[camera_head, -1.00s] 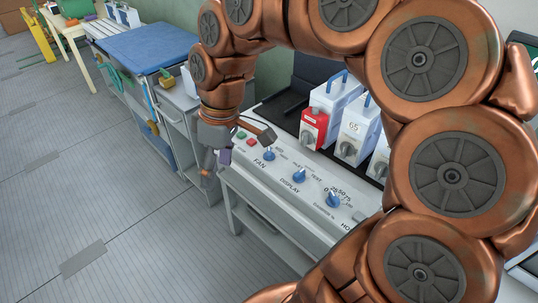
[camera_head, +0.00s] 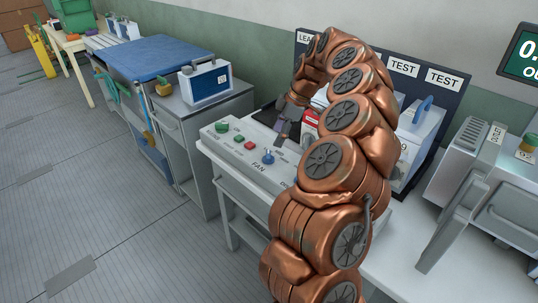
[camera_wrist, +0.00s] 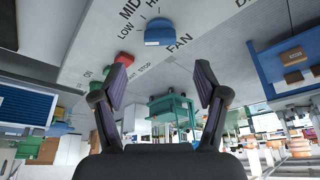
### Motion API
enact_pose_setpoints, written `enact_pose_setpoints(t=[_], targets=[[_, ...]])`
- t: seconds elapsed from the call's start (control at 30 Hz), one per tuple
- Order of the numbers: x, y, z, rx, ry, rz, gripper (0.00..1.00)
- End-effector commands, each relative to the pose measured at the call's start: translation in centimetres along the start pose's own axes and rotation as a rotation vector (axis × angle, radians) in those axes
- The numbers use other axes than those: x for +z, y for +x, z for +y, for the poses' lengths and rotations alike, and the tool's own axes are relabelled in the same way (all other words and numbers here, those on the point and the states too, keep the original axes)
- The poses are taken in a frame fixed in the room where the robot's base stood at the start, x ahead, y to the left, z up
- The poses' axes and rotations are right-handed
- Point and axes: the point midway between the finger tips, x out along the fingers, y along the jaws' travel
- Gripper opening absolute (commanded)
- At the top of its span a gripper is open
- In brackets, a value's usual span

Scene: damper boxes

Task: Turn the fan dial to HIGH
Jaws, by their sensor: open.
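The fan dial (camera_head: 268,158) is a small blue knob above the printed word FAN on the light grey control panel (camera_head: 232,153). In the wrist view the dial (camera_wrist: 158,30) sits at the top middle, with LOW, MID and a partly cut-off H label around it. I cannot tell its setting for sure. My gripper (camera_head: 280,134) is beyond the dial in the head view, partly hidden by my arm. In the wrist view my gripper (camera_wrist: 162,78) is open, its two dark pads apart with nothing between them. The dial lies beyond the pads, apart from them.
Green and red buttons (camera_head: 239,139) sit left of the dial. White boxes (camera_head: 418,125) and a red-fronted box (camera_head: 309,122) stand behind the panel, partly covered by my arm. A blue-and-white case (camera_head: 205,84) stands on the left cabinet.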

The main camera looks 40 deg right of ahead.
Motion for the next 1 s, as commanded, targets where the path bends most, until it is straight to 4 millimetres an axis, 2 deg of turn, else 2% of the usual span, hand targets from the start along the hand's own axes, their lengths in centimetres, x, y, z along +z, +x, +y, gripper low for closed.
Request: enact_pose_setpoints(t=[0.27,0.63,0.97,1.0], targets=[[-0.1,1.9,-0.1,-0.003,0.0,0.002,0.73],[-0.1,7.0,-0.1,-0.004,0.001,0.001,0.73],[-0.1,7.6,0.0,0.0,0.0,0.001,0.73],[-0.1,7.6,0.0,0.0,0.0,0.001,0.7]])
